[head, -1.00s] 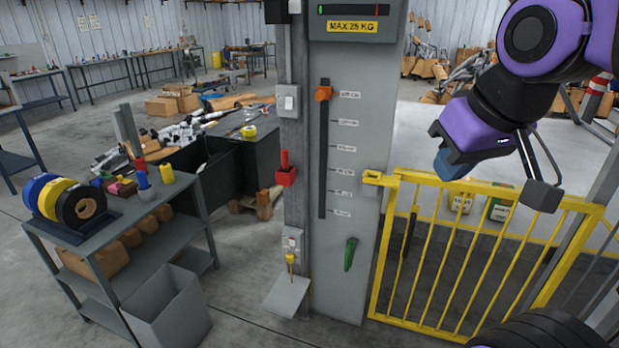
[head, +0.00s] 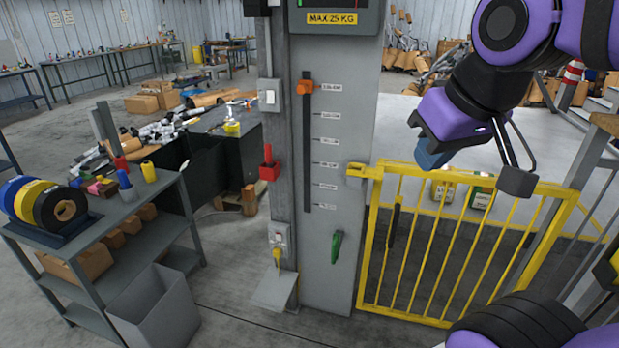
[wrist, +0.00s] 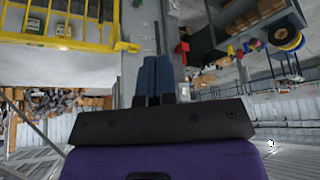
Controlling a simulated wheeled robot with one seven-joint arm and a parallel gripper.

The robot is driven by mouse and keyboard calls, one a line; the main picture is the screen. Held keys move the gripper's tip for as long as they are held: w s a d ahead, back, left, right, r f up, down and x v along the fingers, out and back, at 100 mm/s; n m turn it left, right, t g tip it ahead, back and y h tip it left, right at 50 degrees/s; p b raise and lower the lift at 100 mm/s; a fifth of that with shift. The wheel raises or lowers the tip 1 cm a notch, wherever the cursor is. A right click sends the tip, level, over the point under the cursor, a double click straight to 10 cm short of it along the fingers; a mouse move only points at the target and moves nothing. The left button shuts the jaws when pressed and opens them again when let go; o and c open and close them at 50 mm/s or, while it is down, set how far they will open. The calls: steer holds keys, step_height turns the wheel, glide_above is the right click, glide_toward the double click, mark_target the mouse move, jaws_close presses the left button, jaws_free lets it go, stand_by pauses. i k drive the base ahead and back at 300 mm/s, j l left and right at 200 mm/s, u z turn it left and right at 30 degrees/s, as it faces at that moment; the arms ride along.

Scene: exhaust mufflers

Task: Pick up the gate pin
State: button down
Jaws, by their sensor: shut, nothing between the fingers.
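No item is plainly marked as the gate pin. A small red handle (head: 267,152) stands upright in a red holder (head: 269,171) on the left side of the grey post (head: 341,130) and may be it. The yellow gate (head: 455,240) meets the post at a yellow latch bracket (head: 358,171); I cannot make out a pin in it. My gripper (head: 433,155) hangs above the gate's top rail, right of the bracket, apart from the post. Its blue fingers (wrist: 160,78) are together and empty in the wrist view.
A green handle (head: 336,246) and a yellow plug-like item (head: 277,256) are on the post's lower part. A grey shelf cart (head: 130,215) with tape rolls and a grey bin (head: 155,307) stand left. Open floor lies between the bin and the post.

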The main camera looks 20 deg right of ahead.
mark_target(268, 147)
steer(key=i+u, duration=0.2)
steer(key=i, duration=0.45)
steer(key=i+l+u, duration=0.1)
steer(key=i+u, duration=0.15)
steer(key=i, duration=0.35)
